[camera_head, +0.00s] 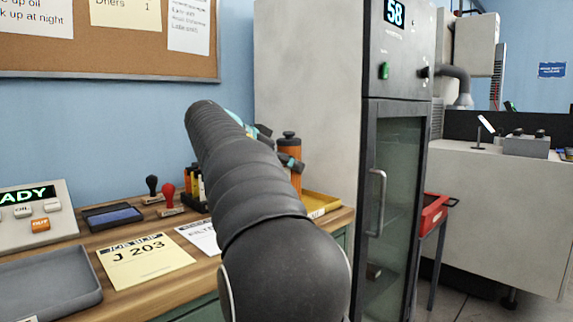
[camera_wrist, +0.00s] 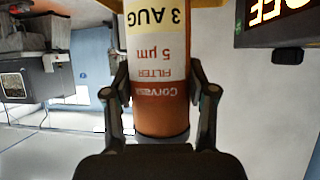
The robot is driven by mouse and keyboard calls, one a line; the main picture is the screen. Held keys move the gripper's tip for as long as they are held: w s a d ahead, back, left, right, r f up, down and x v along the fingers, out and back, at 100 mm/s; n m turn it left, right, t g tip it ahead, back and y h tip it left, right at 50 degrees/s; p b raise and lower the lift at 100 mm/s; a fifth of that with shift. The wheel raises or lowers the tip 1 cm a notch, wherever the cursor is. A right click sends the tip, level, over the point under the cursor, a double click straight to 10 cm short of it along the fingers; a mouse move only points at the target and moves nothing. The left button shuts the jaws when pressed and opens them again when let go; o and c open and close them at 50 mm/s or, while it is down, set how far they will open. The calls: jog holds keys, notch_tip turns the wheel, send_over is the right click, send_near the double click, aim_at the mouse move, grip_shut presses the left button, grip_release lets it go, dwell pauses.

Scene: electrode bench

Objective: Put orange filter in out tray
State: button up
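The orange filter (camera_head: 290,152) is an upright cylinder with a dark cap, at the back right of the bench. In the wrist view the filter (camera_wrist: 162,105) appears upside down, with a white and yellow label. My gripper (camera_wrist: 161,88) has a finger close against each side of it and appears shut on it. In the head view my arm hides most of the gripper. A yellow tray (camera_head: 324,204) lies by the filter's lower end; whether the filter touches it is hidden. A grey tray (camera_head: 45,284) lies at the front left. I cannot read which is the out tray.
A tall cabinet (camera_head: 307,75) stands close on the right. Stamps (camera_head: 168,196), a job slip (camera_head: 144,260), an ink pad (camera_head: 112,216) and a control box (camera_head: 38,217) occupy the bench. A red tray (camera_head: 432,214) is beyond the cabinet.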

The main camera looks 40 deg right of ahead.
jog(key=o, duration=0.4)
jog(key=v, duration=1.2)
jog(key=shift+r+p, duration=0.1)
jog(key=shift+p, duration=0.2)
